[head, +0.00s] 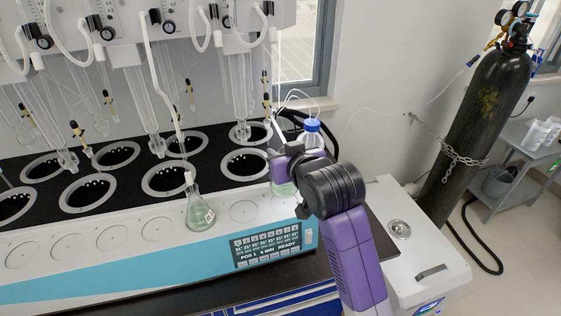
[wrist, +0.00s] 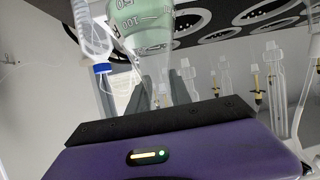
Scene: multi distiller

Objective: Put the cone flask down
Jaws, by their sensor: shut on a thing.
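My gripper (head: 284,155) is at the right end of the distiller's white front ledge, mostly hidden behind my wrist. In the wrist view its fingers (wrist: 165,92) are shut on the neck of a clear cone flask (wrist: 143,22) with pale green liquid and graduation marks. In the head view a small part of this held flask (head: 283,188) shows below the gripper, over the right end of the ledge. I cannot tell whether its base touches the ledge. A second cone flask (head: 200,214) with green liquid stands upright on the ledge to the left.
The ledge has several round marks; the one between the flasks (head: 243,211) is empty. A blue-capped bottle (head: 312,134) with tubing stands just behind my gripper. Glass tubes (head: 240,95) hang over the dark wells (head: 182,145). A black gas cylinder (head: 482,120) stands at right.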

